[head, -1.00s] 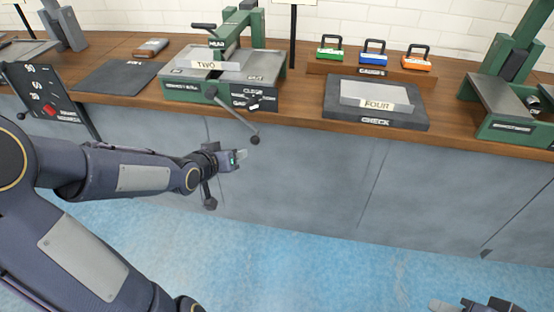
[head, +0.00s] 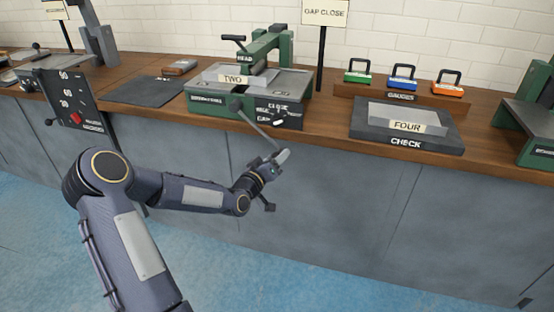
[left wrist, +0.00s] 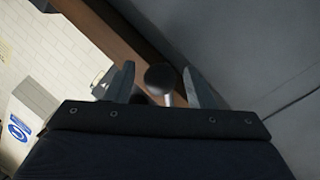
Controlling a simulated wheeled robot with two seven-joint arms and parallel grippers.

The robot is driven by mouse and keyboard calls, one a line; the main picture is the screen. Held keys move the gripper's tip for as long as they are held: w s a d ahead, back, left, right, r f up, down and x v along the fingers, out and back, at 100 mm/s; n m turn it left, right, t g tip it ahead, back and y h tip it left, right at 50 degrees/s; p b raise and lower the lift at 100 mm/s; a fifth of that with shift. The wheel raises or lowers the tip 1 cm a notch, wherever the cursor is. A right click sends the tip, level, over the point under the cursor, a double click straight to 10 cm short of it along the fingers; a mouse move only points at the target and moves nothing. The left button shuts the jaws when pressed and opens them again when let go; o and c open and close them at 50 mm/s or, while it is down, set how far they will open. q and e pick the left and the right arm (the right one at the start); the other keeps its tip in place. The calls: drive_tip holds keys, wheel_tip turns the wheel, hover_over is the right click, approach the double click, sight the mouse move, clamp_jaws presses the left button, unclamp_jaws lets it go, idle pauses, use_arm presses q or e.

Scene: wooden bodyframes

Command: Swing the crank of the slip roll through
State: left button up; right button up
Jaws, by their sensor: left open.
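The green slip roll (head: 262,90) stands on the wooden bench, with a grey plate tagged TWO (head: 236,78) on it. Its crank (head: 258,130) hangs from the front and slants down to the right, past the bench edge. My left gripper (head: 280,158) is at the crank's lower end and covers the knob in the head view. In the left wrist view the dark round knob (left wrist: 160,76) lies between the two open fingers of the gripper (left wrist: 163,85). I cannot tell whether a finger touches it. My right gripper is out of view.
The bench front edge (head: 330,138) runs just behind the gripper. A dark check block (head: 440,134) with a plate tagged FOUR and several coloured gauges (head: 403,77) stand to the right. A black dial panel (head: 68,100) stands at left. Free room lies over the floor.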

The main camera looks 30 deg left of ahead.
use_arm(q)
drive_tip(key=shift+w, duration=0.35)
clamp_jaws()
drive_tip(key=shift+f, duration=0.2)
